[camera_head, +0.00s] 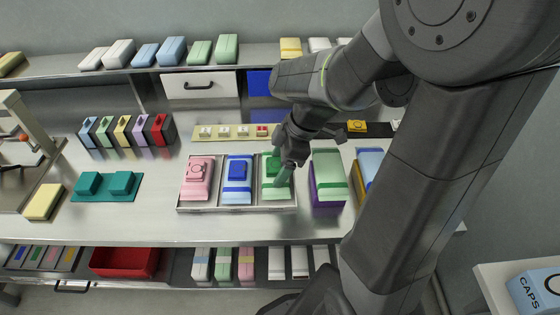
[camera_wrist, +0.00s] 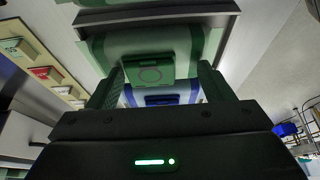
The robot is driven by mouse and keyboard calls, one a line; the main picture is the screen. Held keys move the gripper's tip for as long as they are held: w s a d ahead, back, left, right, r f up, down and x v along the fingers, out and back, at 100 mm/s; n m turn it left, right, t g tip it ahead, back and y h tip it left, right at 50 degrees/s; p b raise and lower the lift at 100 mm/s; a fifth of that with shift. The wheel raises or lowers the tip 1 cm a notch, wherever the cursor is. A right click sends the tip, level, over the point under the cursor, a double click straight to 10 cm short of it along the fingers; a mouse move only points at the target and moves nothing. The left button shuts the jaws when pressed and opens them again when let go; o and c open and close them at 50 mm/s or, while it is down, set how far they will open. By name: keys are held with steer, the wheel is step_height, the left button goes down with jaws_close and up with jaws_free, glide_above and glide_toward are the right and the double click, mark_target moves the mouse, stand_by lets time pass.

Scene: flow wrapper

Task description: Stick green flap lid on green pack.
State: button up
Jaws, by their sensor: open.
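The green pack (camera_head: 276,192) lies at the right end of a shallow metal tray (camera_head: 237,209). The dark green flap lid (camera_head: 271,166) appears to rest on the green pack; in the wrist view it shows a ring mark (camera_wrist: 150,72). I cannot tell whether it is stuck down. My gripper (camera_head: 282,172) is low over the green pack and partly hides it. In the wrist view my gripper (camera_wrist: 160,88) is open, with a finger on each side of the lid and gaps visible between them.
In the same tray lie a pink pack (camera_head: 196,180) with a pink lid and a blue pack (camera_head: 237,189) with a blue lid. A green-topped purple stack (camera_head: 328,178) stands close on the right.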

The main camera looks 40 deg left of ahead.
steer(key=shift+r, duration=0.1)
steer(key=p+v, duration=0.1)
steer(key=v, duration=1.2)
steer(key=shift+r, duration=0.3)
steer(key=shift+w+d, duration=0.1)
steer(key=b+x, duration=0.1)
steer(key=x, duration=1.3)
steer(key=shift+w+r, duration=0.1)
steer(key=shift+r, duration=0.05)
